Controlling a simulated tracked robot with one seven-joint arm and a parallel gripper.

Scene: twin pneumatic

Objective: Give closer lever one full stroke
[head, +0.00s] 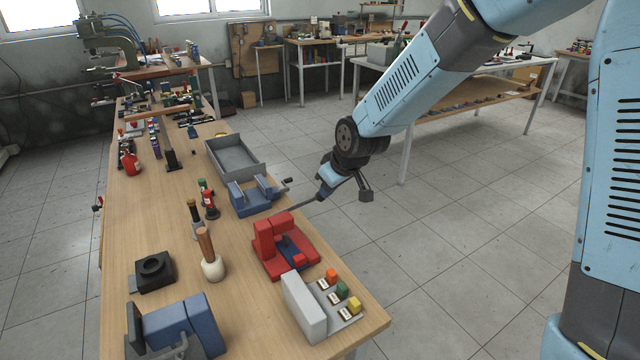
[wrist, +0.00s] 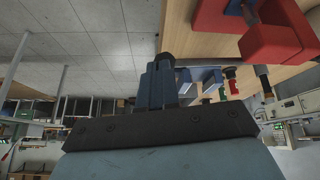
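A red bench device (head: 268,248) with a blue inner part stands near the table's right edge. It shows at the upper right of the wrist view (wrist: 283,42). A thin dark rod (head: 298,207) runs between it and my gripper (head: 322,194); I cannot tell whether the rod is a lever or part of my gripper. Behind it stands a blue device (head: 250,203) with a short dark handle (head: 286,181). My gripper is beside the table edge, between these devices. Its fingers look close together in the wrist view (wrist: 163,72), but their gap and any contact are unclear.
A grey open tray (head: 236,163) lies behind the blue device. A grey block with coloured buttons (head: 305,308) stands at the near corner. A wooden-handled tool (head: 210,257) and a black block (head: 150,275) stand to the left.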

